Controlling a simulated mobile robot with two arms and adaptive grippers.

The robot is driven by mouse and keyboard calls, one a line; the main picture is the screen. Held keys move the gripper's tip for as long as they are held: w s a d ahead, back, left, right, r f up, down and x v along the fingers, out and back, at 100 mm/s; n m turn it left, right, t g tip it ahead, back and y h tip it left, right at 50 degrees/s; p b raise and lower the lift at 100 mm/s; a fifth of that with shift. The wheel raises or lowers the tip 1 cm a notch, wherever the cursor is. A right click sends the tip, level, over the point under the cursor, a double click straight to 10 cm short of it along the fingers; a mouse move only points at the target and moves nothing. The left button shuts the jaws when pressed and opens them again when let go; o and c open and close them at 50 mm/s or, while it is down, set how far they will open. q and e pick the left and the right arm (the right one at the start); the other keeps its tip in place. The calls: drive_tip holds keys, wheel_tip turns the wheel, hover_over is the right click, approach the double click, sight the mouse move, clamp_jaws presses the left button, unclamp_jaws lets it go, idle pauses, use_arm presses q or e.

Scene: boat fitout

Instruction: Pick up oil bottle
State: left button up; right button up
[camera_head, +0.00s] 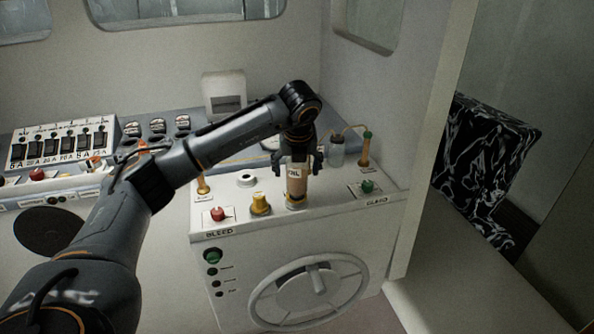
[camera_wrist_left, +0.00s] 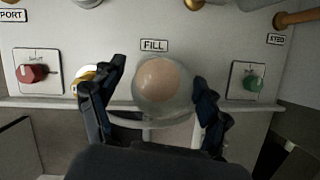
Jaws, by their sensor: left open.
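The oil bottle (camera_head: 296,186) stands upright on the white console top, with an amber body and a label. In the left wrist view I look down on the oil bottle (camera_wrist_left: 160,88), a round clear shape with an orange-tan centre, below the FILL label. My left gripper (camera_head: 297,165) is above and around the bottle's upper part. In the left wrist view, the open fingers of my left gripper (camera_wrist_left: 153,100) stand on either side of the bottle, with a visible gap at least on the right. The right gripper is not in view.
On the console top (camera_head: 330,200), a red knob (camera_head: 217,214) and yellow knob (camera_head: 260,204) stand left of the bottle. A green knob (camera_head: 368,186) is to the right. A clear jar (camera_head: 337,151) and brass fittings stand behind. A handwheel (camera_head: 308,290) is on the front face.

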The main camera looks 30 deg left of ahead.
use_arm(q)
drive_tip(key=shift+a+f, duration=0.1)
drive_tip(key=shift+f, duration=0.1)
drive_tip(key=shift+r, duration=0.1)
drive_tip(key=c, duration=1.6)
drive_tip(key=shift+w, duration=0.1)
drive_tip(key=shift+r+b, duration=0.5)
drive_tip(key=shift+b, duration=0.35)
clamp_jaws()
drive_tip(key=b+v, duration=0.2)
drive_tip(key=shift+r, duration=0.35)
drive_tip(key=s+d+r+b, duration=0.1)
drive_tip(key=s+d+r, duration=0.5)
drive_tip(key=s+r, duration=0.3)
drive_tip(key=shift+s+d+r+b, duration=0.2)
drive_tip(key=shift+s+b, duration=0.15)
drive_tip(key=shift+s, duration=1.05)
